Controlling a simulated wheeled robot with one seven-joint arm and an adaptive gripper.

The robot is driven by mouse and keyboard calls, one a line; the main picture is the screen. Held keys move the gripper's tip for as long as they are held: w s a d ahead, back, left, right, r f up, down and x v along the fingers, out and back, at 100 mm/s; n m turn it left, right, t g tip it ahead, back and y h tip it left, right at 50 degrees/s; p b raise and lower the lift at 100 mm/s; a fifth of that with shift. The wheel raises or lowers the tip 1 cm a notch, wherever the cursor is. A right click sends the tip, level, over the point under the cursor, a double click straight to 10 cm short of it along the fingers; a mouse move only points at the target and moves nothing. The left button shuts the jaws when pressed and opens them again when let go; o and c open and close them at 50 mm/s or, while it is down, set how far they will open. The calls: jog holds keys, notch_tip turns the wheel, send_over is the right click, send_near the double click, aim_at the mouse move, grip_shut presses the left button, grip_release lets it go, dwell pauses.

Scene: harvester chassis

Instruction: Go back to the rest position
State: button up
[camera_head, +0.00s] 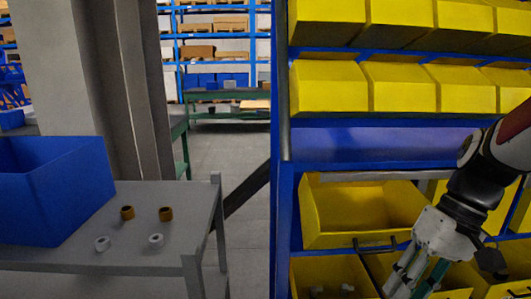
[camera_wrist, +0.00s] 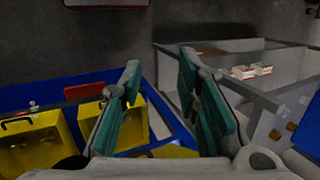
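My gripper (camera_head: 410,279) is at the lower right of the head view, pointing down in front of the yellow bins of the blue rack. In the wrist view my gripper (camera_wrist: 160,80) shows two teal-padded fingers standing apart. Nothing is between them, so it is open and empty. In the head view, two brown-orange rings (camera_head: 127,213) (camera_head: 166,214) and two white rings (camera_head: 102,244) (camera_head: 156,240) rest on the grey table (camera_head: 100,264), well to the left of my gripper.
A blue crate (camera_head: 50,192) stands on the table's left. The blue rack (camera_head: 281,160) holds yellow bins (camera_head: 328,87) above and open yellow bins (camera_head: 362,215) below, close to my gripper. In the wrist view, white-and-red boxes (camera_wrist: 250,71) lie on a grey surface at right.

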jog(key=s+a+r+t+h, duration=0.4)
jog(key=s+r+t, duration=0.2)
jog(key=r, duration=0.2)
jog(key=shift+s+a+t, duration=0.2)
jog(key=shift+s+t, duration=0.2)
